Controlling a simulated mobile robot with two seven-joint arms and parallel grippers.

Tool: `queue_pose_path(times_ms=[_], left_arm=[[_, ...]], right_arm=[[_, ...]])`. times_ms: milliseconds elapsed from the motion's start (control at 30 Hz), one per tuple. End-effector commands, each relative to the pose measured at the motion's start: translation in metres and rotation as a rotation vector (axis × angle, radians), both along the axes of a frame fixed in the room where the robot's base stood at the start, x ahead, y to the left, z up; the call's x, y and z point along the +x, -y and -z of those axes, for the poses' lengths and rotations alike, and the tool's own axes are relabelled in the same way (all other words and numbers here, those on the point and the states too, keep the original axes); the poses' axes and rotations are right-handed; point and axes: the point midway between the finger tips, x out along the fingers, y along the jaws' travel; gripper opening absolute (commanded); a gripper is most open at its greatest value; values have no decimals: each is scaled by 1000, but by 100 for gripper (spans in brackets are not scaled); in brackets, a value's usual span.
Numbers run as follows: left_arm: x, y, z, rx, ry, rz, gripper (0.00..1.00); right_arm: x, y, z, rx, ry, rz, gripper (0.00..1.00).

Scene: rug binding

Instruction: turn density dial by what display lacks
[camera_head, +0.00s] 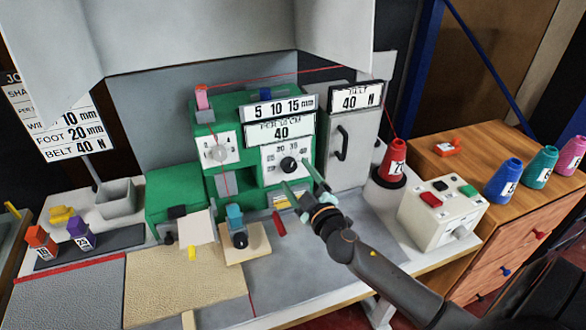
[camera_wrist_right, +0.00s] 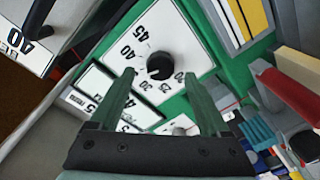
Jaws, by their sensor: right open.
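The density dial is a black knob (camera_head: 290,164) on a white numbered plate on the green machine (camera_head: 225,125). My right gripper (camera_head: 296,177) is open in front of the dial plate. In the right wrist view its two green fingers (camera_wrist_right: 157,78) point at the knob, one to each side, with nothing held. Contact with the knob cannot be told. My left gripper is not seen.
A belt panel (camera_head: 355,98) reads 40 N. A red cone (camera_head: 393,160) and a button box (camera_head: 440,211) stand right of my arm. Several cones stand on the wooden cabinet (camera_head: 480,170).

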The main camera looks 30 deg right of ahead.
Motion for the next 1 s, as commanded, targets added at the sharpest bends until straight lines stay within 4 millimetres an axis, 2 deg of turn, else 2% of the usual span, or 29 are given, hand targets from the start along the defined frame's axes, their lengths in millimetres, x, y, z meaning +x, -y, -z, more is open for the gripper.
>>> queue_pose_path(times_ms=[200,600,1000], left_arm=[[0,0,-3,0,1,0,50],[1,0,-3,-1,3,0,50],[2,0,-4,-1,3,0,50]], right_arm=[[22,4,-1,0,1,1,80],[27,5,0,0,0,0,79],[27,5,0,0,0,0,34]])
